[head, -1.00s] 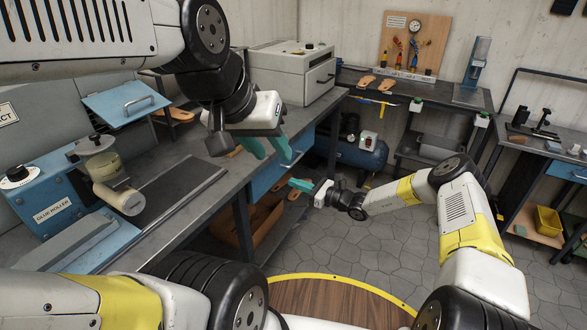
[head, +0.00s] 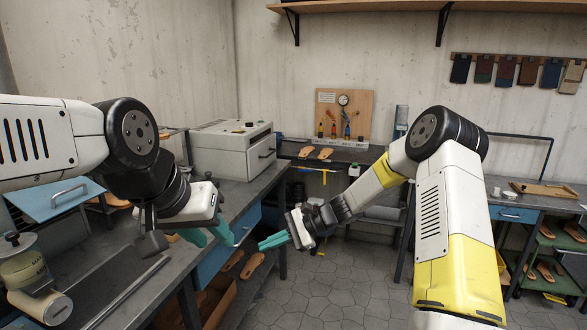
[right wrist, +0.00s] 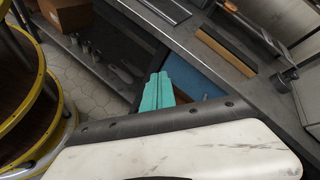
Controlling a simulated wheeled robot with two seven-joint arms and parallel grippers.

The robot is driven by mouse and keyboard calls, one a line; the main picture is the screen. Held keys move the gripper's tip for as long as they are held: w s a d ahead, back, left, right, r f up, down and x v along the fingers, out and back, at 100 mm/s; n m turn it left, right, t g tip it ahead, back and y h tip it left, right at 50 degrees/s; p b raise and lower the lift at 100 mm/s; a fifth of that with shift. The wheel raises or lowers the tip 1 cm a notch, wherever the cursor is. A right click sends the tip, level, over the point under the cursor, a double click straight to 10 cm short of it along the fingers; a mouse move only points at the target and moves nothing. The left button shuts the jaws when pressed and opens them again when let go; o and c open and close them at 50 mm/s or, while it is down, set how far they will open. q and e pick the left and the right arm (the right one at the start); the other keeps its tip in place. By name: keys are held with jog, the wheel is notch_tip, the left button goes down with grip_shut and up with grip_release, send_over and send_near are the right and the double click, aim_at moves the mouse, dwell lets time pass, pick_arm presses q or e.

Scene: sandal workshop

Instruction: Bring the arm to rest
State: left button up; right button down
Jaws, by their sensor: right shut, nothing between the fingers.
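My left gripper (head: 210,234) is at the left in the head view, pointing down over the front edge of the left bench (head: 107,262). Its two teal fingers stand apart, with nothing seen between them. My right gripper (head: 261,243) is near the middle, held in the air and pointing left towards the left gripper, apart from it. Its teal fingers are together and empty. They also show closed in the right wrist view (right wrist: 158,92), above the floor beside a bench edge.
A grey-white machine (head: 232,150) stands on the left bench. A glue pot (head: 22,270) is at lower left. A tool board (head: 344,114) stands at the back. A crate (head: 192,312) sits under the bench. The stone floor (head: 310,290) between the benches is clear.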

jog(key=s+d+r+n+t+h, duration=0.3)
jog(key=s+d+r+n+h, duration=0.2)
jog(key=s+d+r, duration=0.5)
jog(key=s+d+r+n+t+h, duration=0.3)
jog(key=s+d+r+n+h, duration=0.2)
jog(key=s+d+r, duration=0.6)
jog(key=s, duration=0.5)
jog(key=shift+d+r+n+t, duration=0.15)
jog(key=shift+d+n+t, duration=0.15)
jog(key=shift+d+t, duration=0.1)
jog(key=shift+a, duration=0.1)
